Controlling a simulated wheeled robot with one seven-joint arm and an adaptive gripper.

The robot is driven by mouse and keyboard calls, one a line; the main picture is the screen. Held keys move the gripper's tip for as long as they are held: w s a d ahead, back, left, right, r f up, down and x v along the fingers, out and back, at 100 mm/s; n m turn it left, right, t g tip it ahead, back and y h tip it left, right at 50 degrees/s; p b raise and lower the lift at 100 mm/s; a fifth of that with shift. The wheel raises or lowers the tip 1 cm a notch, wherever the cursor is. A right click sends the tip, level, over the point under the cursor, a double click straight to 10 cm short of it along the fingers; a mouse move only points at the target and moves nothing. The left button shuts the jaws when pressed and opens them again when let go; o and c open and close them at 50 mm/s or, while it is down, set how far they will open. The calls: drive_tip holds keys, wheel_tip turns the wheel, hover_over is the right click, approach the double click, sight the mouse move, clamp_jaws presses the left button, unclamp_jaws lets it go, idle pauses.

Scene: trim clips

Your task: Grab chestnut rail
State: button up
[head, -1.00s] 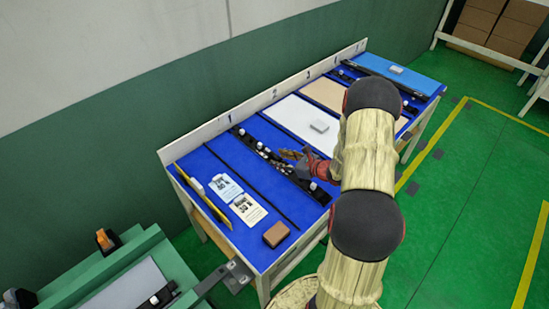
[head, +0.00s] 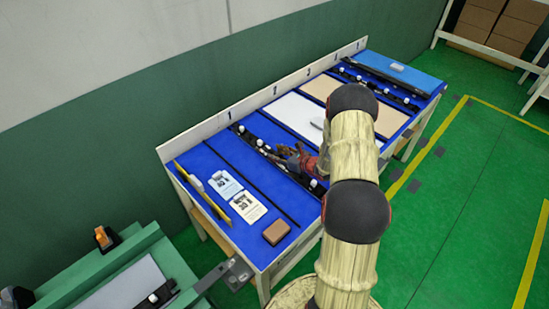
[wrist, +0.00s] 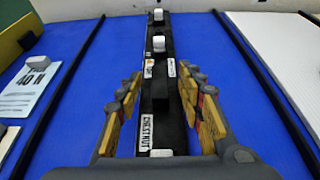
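The chestnut rail (wrist: 154,115) is a long black bar with white clips and a white label reading CHESTNUT at its near end. It lies on the blue table top and runs away from me in the wrist view. In the head view the same rail (head: 244,138) shows partly, with my gripper over its middle. My gripper (wrist: 160,85) is open, with one finger on each side of the rail and gaps between fingers and rail. In the head view my gripper (head: 291,156) partly covers the rail.
The blue table (head: 205,165) has thin black dividers. Left of the rail lie paper cards (head: 248,208), a brown block (head: 276,232) and a yellow strip (head: 217,206). A white panel (head: 292,115) lies to the right, with more rails and panels beyond.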

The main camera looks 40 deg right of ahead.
clamp_jaws()
idle(0.5)
drive_tip(key=shift+r, duration=0.1)
